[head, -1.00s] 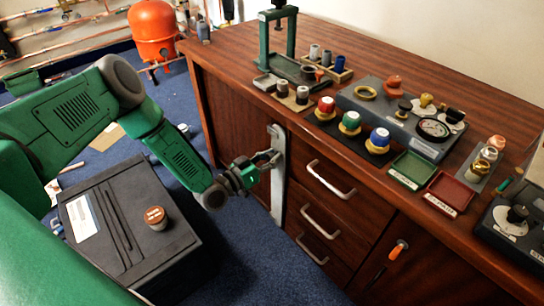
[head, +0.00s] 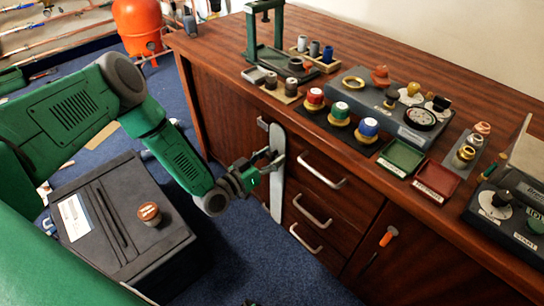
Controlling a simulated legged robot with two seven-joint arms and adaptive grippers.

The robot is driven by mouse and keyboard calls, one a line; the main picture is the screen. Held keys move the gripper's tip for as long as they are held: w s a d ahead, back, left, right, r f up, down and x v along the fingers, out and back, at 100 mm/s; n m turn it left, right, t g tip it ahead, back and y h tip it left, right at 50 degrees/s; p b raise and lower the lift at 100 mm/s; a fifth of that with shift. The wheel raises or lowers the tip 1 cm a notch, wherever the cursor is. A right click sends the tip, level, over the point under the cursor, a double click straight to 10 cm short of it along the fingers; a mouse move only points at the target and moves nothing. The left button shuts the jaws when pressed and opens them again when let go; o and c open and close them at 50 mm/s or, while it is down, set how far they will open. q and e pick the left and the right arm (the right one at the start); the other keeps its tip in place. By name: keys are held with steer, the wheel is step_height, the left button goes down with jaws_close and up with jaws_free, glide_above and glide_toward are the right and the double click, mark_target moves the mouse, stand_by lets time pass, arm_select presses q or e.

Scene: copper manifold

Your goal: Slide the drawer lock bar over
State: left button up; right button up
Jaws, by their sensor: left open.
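The lock bar (head: 277,190) is a long pale grey upright strip on the front of the wooden cabinet, just left of the drawer handles. A small bracket (head: 262,123) shows at the left of its top end. My left gripper (head: 272,160) is open at the upper half of the bar, with its fingers at the bar's left edge and partly in front of it. They look to be touching the bar, but I cannot tell whether it lies between them. My right gripper is not in view.
Drawer handles (head: 312,210) stick out right of the bar, and an orange-handled key or tool (head: 389,236) is on the door further right. A dark box (head: 125,225) stands on the blue floor below my left arm. The worktop holds several knobs, trays and a green press frame.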

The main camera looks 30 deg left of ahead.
arm_select(q)
steer(key=v, duration=1.2)
steer(key=shift+f, duration=0.1)
steer(key=s+d+g+y+p, duration=0.1)
steer(key=s+d+g+p, duration=0.6)
steer(key=s+d+g, duration=0.25)
steer(key=s+a+r+g+y+p, duration=0.1)
steer(key=s+a+r+g+y, duration=0.1)
steer(key=s, duration=0.4)
steer(key=s+a+r+g+y+p, duration=0.2)
steer(key=s+a+r+g+y, duration=0.1)
steer(key=s, duration=0.4)
steer(key=a+g, duration=0.1)
steer(key=a, duration=0.1)
steer(key=shift+a+r+n+g, duration=0.3)
steer(key=shift+g, duration=0.05)
steer(key=shift+s+a, duration=0.1)
steer(key=shift+s, duration=0.05)
